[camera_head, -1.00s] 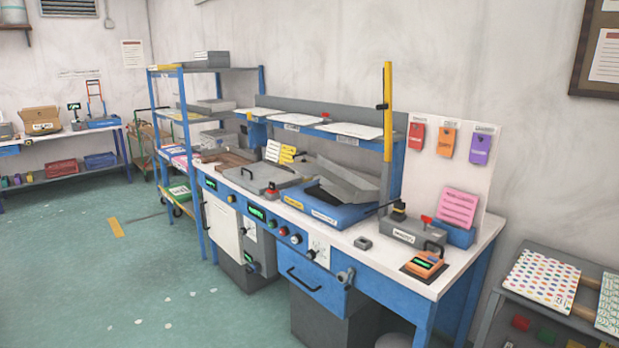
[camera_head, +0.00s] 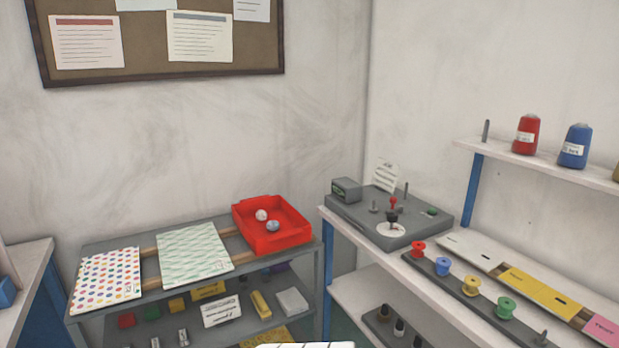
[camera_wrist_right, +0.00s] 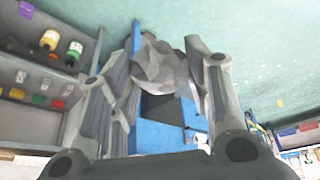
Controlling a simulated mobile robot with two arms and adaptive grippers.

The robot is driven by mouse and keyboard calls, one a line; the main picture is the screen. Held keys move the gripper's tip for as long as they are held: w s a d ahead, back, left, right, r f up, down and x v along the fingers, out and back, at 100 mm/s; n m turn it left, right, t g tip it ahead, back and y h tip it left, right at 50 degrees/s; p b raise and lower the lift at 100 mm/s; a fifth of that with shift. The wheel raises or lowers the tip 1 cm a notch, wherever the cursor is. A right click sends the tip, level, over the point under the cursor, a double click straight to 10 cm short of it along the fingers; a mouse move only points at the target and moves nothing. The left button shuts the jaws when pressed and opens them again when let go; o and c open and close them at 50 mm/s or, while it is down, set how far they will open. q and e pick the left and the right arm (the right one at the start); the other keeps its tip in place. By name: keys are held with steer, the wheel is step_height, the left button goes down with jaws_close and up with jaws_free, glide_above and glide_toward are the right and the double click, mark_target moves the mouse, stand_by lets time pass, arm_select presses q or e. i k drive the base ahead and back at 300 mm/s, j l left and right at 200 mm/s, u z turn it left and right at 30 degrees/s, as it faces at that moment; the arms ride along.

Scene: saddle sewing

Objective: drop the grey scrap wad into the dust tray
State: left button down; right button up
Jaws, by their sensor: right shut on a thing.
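In the right wrist view, my right gripper (camera_wrist_right: 161,62) is shut on a crumpled grey scrap wad (camera_wrist_right: 158,70), held between its fingertips. The gripper and wad are outside the head view. A red open tray (camera_head: 288,241) sits at the right end of the grey rack's top in the head view. It holds a small whitish ball-like piece (camera_head: 261,215) and a blue-grey one (camera_head: 273,226). No label shows on this tray, so I cannot tell whether it is the dust tray. My left gripper is not in view.
Left of the tray, a green-striped sheet (camera_head: 194,250) and a dotted sheet (camera_head: 108,280) lie on the grey rack (camera_head: 320,258). To the right, a bench carries a grey machine (camera_head: 430,232) and several thread spools. A white wall stands behind.

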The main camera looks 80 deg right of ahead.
mark_target(253, 233)
steer(key=l+z, duration=0.7)
steer(key=z, duration=0.15)
steer(key=i+l+z, duration=0.15)
steer(key=l+z, duration=0.25)
steer(key=j, duration=0.1)
